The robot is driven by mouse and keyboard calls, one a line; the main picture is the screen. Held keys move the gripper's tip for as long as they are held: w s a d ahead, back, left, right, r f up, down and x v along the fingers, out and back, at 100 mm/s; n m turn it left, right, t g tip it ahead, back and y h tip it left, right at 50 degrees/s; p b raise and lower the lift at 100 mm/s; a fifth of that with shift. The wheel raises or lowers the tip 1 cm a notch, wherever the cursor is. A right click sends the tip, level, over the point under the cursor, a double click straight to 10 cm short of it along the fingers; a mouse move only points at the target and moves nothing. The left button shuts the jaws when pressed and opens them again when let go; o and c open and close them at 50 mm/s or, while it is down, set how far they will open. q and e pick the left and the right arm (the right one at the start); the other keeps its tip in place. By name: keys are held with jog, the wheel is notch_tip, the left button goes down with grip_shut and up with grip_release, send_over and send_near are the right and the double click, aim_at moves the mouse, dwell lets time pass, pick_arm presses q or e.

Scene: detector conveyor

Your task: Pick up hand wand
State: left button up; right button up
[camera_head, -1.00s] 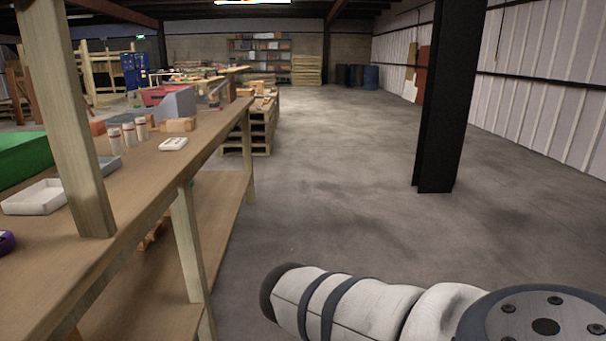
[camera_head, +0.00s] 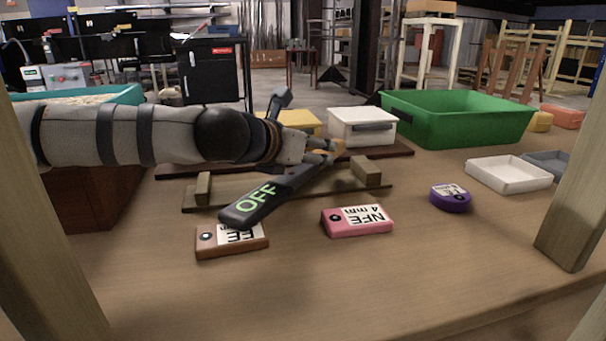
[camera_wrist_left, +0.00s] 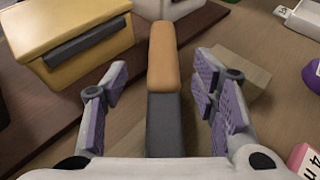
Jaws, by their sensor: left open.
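The hand wand (camera_head: 290,187) is a dark grey paddle with a green "OFF" on its near end and a tan tip at its far end. It lies slantwise over a low wooden stand (camera_head: 230,187) with two blocks; the exact contact is partly hidden. My left gripper (camera_head: 315,150) is at the wand's far, handle end. In the left wrist view the wand's handle (camera_wrist_left: 164,55) runs between the two fingers of my left gripper (camera_wrist_left: 160,95). The fingers are open, with a gap on each side of the handle. My right gripper is out of view.
Brown (camera_head: 232,245), pink (camera_head: 357,224) and purple (camera_head: 450,201) labelled pieces lie in front. Yellow (camera_wrist_left: 70,45) and white (camera_head: 361,130) boxes stand behind the stand. A green bin (camera_head: 455,125) and white tray (camera_head: 508,176) are right. Wooden posts (camera_head: 580,190) flank the bench; its front is clear.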

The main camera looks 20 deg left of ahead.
aim_at(320, 151)
pick_arm(q)
jog(key=x, duration=0.3)
jog(key=shift+w+d+f, duration=0.1)
jog(key=shift+w+d, duration=0.2)
jog(key=shift+w, duration=0.05)
grip_shut()
notch_tip(320, 151, up, 10)
jog(key=p, duration=0.2)
jog(key=f+b, duration=0.1)
jog(key=f, duration=0.1)
jog(key=f+b, duration=0.1)
jog(key=f, duration=0.1)
jog(key=f+b, duration=0.2)
jog(key=shift+s+f, duration=0.25)
jog(key=shift+f, duration=0.15)
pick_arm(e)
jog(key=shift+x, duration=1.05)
pick_arm(q)
jog(key=shift+f+b, duration=0.75)
jog(key=shift+f, duration=0.2)
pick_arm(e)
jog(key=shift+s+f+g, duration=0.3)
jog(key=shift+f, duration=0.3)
pick_arm(q)
grip_release()
